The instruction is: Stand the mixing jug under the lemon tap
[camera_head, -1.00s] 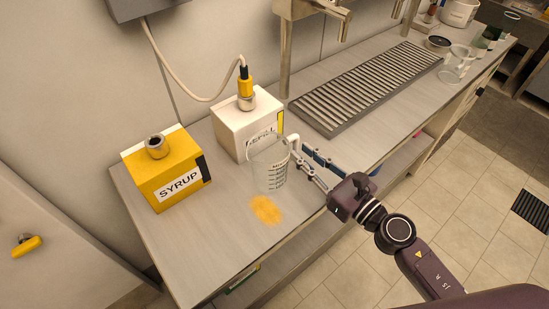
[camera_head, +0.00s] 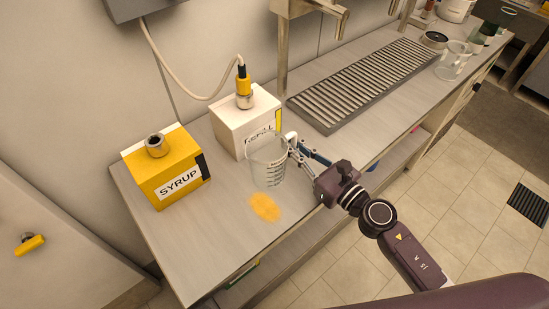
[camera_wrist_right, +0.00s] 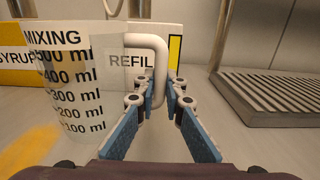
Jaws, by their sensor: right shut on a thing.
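The mixing jug (camera_head: 265,163) is a clear measuring jug with black marks, upright at the front of the refill box. Its pale handle (camera_wrist_right: 159,65) faces right. My right gripper (camera_head: 293,146) is shut on this handle; its blue-padded fingers (camera_wrist_right: 159,112) lie either side of it in the wrist view. I cannot tell whether the jug touches the counter. Metal taps (camera_head: 337,18) hang over the slatted drip tray (camera_head: 362,86) farther back; no lemon label is readable. My left gripper is not in view.
A yellow syrup box (camera_head: 165,172) and a white refill box (camera_head: 247,122) stand left of and behind the jug. An orange spill (camera_head: 265,207) lies in front of it. Bare counter (camera_head: 345,143) lies between jug and tray.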

